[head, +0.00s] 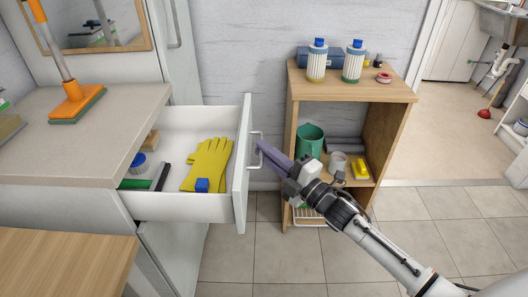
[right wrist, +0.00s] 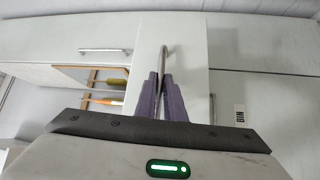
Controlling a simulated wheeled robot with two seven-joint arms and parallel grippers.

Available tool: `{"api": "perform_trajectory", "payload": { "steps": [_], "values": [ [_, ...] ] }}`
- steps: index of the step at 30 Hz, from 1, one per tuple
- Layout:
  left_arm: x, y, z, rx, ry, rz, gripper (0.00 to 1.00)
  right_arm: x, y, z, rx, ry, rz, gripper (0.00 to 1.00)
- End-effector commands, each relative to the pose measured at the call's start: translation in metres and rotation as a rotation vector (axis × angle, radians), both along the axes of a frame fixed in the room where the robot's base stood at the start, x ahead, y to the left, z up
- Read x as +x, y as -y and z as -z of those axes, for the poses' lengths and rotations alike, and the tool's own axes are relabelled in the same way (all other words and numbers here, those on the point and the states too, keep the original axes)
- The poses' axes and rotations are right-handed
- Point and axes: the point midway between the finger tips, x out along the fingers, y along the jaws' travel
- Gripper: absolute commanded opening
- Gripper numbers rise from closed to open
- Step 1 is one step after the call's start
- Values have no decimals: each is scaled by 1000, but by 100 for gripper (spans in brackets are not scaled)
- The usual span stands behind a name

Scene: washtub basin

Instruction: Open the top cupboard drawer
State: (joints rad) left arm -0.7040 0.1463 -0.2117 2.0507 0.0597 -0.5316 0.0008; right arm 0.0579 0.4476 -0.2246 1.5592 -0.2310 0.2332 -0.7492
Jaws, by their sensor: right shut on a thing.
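The top cupboard drawer (head: 190,207) is pulled out to the right from under the grey counter in the head view. Its white front panel (head: 243,160) carries a metal bar handle (head: 254,135). My right gripper (head: 262,148) reaches in from the lower right and is shut on this handle. In the right wrist view its purple fingers (right wrist: 163,88) close around the handle (right wrist: 166,58). Inside the drawer lie yellow gloves (head: 208,163), a small blue block (head: 202,185), a blue-capped item (head: 138,163) and a green-edged brush (head: 150,180). My left gripper is not in view.
A wooden shelf unit (head: 345,87) stands right of the drawer, holding bottles, a green bucket (head: 310,141) and a yellow sponge (head: 360,169). An orange scrubber (head: 76,101) stands on the counter. A wooden surface (head: 65,262) is at lower left. Tiled floor is clear at lower middle.

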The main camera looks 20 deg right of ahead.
Motion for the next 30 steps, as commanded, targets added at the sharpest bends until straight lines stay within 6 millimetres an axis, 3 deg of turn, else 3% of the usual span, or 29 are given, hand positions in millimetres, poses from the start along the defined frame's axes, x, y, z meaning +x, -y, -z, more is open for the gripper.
{"api": "perform_trajectory", "payload": {
  "steps": [4, 5, 8, 20, 30],
  "values": [
    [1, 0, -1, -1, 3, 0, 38, 0, 0, 0, 0, -1, 0, 0],
    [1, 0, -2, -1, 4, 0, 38, 0, 0, 0, 0, -1, 0, 12],
    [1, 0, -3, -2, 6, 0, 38, 0, 0, 0, 0, -1, 0, 28],
    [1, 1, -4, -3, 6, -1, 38, -8, 2, 2, -1, -3, 1, 28],
    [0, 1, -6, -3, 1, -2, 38, -66, 23, 10, -2, -5, 0, 28]
  ]
}}
